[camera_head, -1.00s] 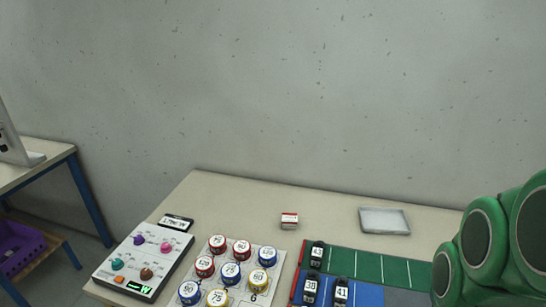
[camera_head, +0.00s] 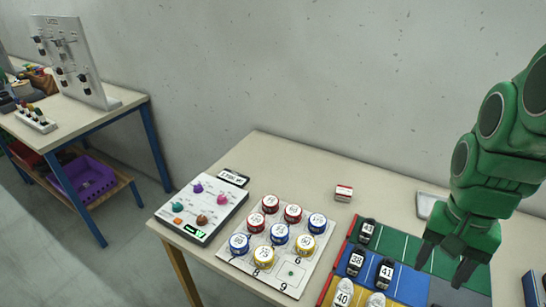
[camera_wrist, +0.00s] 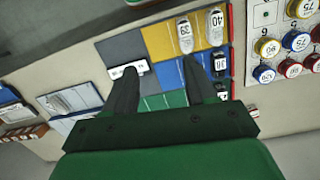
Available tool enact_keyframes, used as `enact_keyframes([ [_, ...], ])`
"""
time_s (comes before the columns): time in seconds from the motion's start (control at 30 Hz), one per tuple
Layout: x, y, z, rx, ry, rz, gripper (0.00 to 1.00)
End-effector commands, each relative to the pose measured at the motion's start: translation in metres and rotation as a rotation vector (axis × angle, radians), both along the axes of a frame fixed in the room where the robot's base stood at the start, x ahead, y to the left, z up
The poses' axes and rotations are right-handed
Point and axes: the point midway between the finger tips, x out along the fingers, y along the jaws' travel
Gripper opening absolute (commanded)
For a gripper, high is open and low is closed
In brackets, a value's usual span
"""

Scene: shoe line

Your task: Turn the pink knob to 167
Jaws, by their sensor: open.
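The pink knob (camera_head: 222,198) sits at the upper right of a white control panel (camera_head: 188,228) at the table's left end. Purple, teal and brown knobs share the panel, with an orange button and a small green-lit display; its digits are too small to read. My gripper (camera_head: 445,268) is open and empty, above the coloured mat on the right, far from the panel. In the wrist view my gripper (camera_wrist: 158,82) has its two dark fingers apart over the mat; the pink knob is not in that view.
A board (camera_head: 238,262) of numbered round tins stands between panel and mat. Small numbered shoes stand on the coloured mat (camera_head: 412,282). A small red-and-white box (camera_head: 343,192) and a dark label display (camera_head: 233,177) lie behind. Another table (camera_head: 75,115) is at the left.

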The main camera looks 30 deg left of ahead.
Motion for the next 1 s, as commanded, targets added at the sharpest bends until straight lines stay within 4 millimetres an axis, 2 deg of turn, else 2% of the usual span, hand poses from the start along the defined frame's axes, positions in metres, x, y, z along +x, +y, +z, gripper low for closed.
enact_keyframes([
  [0.1, 0.028, 0.020, 0.003, -0.006, -0.011, -0.017, 0.56],
  [0.37, 0.080, 0.068, 0.005, -0.020, -0.029, -0.065, 0.56],
  [0.5, 0.105, 0.098, 0.003, -0.025, -0.039, -0.090, 0.56],
  [0.77, 0.144, 0.159, -0.004, -0.032, -0.059, -0.136, 0.56],
  [1.0, 0.173, 0.222, -0.017, -0.034, -0.076, -0.178, 0.56],
])
